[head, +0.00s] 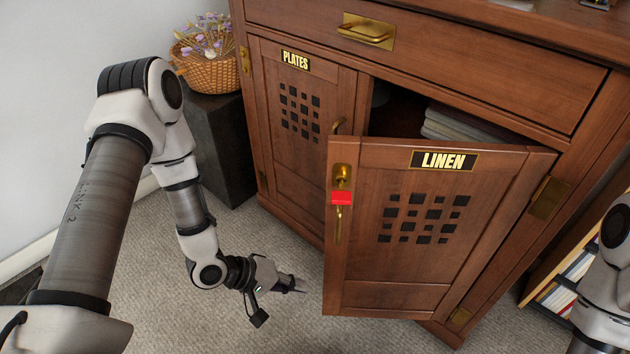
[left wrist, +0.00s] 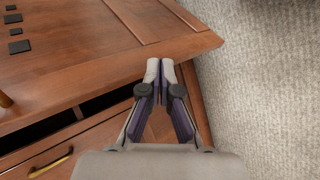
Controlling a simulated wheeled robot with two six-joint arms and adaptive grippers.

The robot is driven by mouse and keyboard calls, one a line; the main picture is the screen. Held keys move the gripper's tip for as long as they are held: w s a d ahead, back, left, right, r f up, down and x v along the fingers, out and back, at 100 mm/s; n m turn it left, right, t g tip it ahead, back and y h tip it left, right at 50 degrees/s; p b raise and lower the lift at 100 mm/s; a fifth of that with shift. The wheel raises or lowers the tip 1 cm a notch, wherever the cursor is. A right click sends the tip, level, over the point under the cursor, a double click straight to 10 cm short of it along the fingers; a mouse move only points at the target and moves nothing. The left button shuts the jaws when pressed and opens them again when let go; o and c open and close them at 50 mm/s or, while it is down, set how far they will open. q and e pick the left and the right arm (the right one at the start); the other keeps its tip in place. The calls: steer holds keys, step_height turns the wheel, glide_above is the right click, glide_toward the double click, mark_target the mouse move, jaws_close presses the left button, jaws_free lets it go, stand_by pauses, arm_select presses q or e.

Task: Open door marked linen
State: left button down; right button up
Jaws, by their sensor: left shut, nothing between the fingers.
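The wooden door marked LINEN (head: 400,275) stands partly open, swung out from the cabinet on its right-hand hinges. Its upright brass handle (head: 338,225) is on the left side, with a red piece (head: 341,198) across it. My left gripper (head: 298,285) is low, just left of the door's free edge, shut and empty. In the left wrist view the shut fingertips (left wrist: 159,66) overlap the wooden door (left wrist: 75,60) near its edge. I cannot tell whether they touch it. My right gripper is out of view; only part of that arm shows at the right edge.
The PLATES door (head: 283,165) is closed beside the opening. Folded cloths (head: 465,130) lie inside. A drawer with a brass handle (head: 368,31) is above. A wicker basket (head: 210,75) stands on a dark block at left, a bookcase (head: 560,290) at right. Carpet (head: 200,320) in front is clear.

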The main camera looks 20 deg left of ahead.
arm_select(q)
steer(key=w+a+r+t+h+p, duration=0.1)
steer(key=w+a+r+t+h, duration=0.25)
steer(key=r, duration=0.75)
steer(key=w+a+r+t+h+p, duration=0.25)
steer(key=a+r, duration=0.25)
steer(key=r, duration=0.6)
steer(key=w+d+b, duration=0.3)
steer(key=d+b, duration=0.6)
steer(key=shift+d+f+g, duration=0.25)
steer(key=shift+f+g, duration=0.05)
steer(key=shift+s, duration=0.1)
